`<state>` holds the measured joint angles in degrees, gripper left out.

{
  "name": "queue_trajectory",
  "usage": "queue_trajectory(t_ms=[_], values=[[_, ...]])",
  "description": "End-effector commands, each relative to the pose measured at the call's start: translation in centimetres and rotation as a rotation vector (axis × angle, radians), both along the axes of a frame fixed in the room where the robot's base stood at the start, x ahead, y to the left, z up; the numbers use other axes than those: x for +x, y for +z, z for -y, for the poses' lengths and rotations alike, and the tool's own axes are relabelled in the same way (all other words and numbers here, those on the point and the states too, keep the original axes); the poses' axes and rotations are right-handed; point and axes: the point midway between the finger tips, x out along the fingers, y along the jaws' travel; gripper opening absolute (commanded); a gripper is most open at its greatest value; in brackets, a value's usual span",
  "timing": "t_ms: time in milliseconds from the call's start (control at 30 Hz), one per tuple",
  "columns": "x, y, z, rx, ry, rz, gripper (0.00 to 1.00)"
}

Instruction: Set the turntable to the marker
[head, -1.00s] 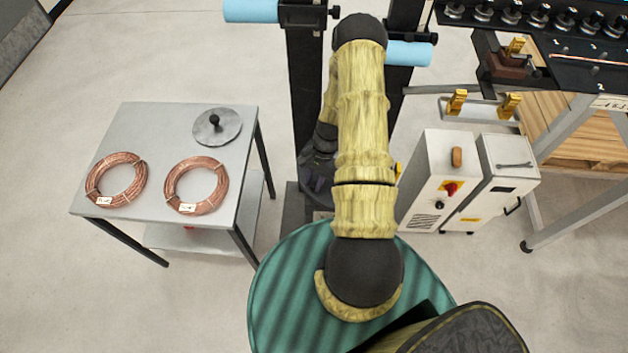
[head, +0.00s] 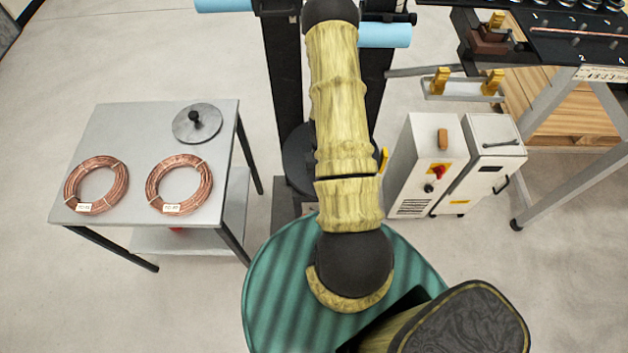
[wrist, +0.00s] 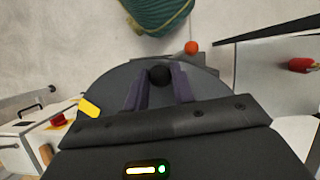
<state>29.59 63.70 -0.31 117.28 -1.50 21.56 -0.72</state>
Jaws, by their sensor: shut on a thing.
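The turntable is a dark grey disc (wrist: 105,90) under my gripper in the wrist view. In the head view part of the disc (head: 297,158) shows left of my arm, in front of the black columns. A yellow marker (wrist: 90,107) sits at the disc's left rim in the wrist view; it also shows in the head view (head: 383,159), right of my arm. A black round knob (wrist: 160,75) stands near the disc's edge. My gripper (wrist: 161,84) is shut on this knob, with one purple-grey finger on each side. My arm hides the gripper in the head view.
A grey table (head: 130,130) at left holds two copper coils (head: 180,184) and a round plate with a black knob (head: 196,124). A white cabinet (head: 425,165) stands close at right. An orange ball (wrist: 191,47) is just beyond the disc. Blue rollers (head: 384,35) flank the columns.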

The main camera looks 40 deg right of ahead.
Motion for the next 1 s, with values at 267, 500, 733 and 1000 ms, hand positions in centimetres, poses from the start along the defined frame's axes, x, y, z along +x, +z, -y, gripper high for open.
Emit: queue_trajectory(t_ms=[267, 500, 733, 1000], values=[[-2.1, -0.1, 3.0, -0.001, 0.263, -0.001, 0.00], [-3.2, -0.1, 5.7, -0.002, 0.470, -0.001, 0.00], [-3.6, 0.0, 7.5, -0.002, 0.606, 0.001, 0.00], [-3.6, 0.1, 8.4, -0.003, 0.670, 0.002, 0.00]])
